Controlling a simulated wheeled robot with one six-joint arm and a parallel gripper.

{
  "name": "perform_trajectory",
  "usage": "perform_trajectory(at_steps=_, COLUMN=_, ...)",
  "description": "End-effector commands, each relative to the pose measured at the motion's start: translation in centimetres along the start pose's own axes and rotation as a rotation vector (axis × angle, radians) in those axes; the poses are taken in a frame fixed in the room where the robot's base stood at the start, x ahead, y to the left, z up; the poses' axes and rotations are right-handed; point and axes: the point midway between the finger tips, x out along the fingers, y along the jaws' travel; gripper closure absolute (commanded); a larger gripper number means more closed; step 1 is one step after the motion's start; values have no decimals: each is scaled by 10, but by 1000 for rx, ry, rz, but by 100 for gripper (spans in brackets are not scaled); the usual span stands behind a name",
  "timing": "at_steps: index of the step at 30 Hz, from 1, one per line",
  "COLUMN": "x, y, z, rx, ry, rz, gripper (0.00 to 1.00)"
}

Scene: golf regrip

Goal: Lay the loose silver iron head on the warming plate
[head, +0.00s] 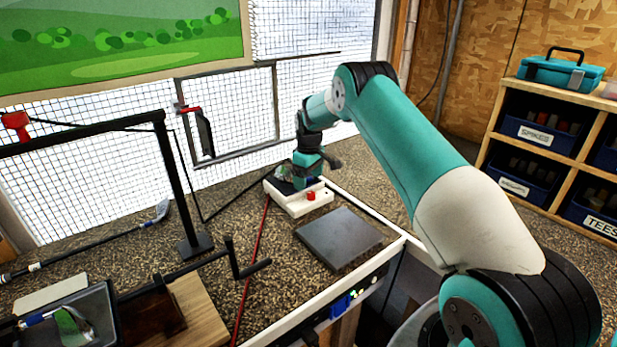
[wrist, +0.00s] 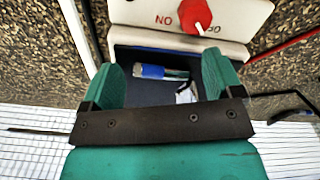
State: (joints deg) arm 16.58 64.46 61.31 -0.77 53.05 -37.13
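The warming plate (head: 290,205) is a white unit with a red knob and a dark top, on the bench below my gripper (head: 298,178). In the wrist view its white front (wrist: 150,12) and dark surface (wrist: 195,64) show. An iron head (wrist: 178,73) with a silver neck and a blue band appears to lie on the dark surface, between my gripper's (wrist: 165,80) teal fingers. The fingers are wide apart, with a visible gap at the right finger. Part of the head is hidden by the gripper's dark bar. A pale, shiny piece of it shows beside the gripper in the head view (head: 284,172).
A dark square slab (head: 340,238) lies in front of the plate. A tray (head: 112,300) at the lower left holds another blue-banded head (head: 75,325). A club (head: 110,237), a black stand (head: 178,190) and a red shaft (head: 254,255) are left of the plate.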

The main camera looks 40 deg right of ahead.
Motion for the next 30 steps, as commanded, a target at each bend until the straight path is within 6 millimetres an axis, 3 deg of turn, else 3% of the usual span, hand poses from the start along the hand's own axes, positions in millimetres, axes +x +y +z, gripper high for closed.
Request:
perform_trajectory(at_steps=8, x=-10, y=1, z=-1, rx=0, ry=3, rz=3, gripper=15)
perform_trajectory(at_steps=21, x=-98, y=0, z=0, rx=0, ry=4, rz=3, gripper=15)
perform_trajectory(at_steps=26, x=-117, y=0, z=0, rx=-1, ry=2, rz=1, gripper=15)
perform_trajectory(at_steps=30, x=-137, y=-23, z=-3, rx=-20, ry=11, rz=-2, gripper=15)
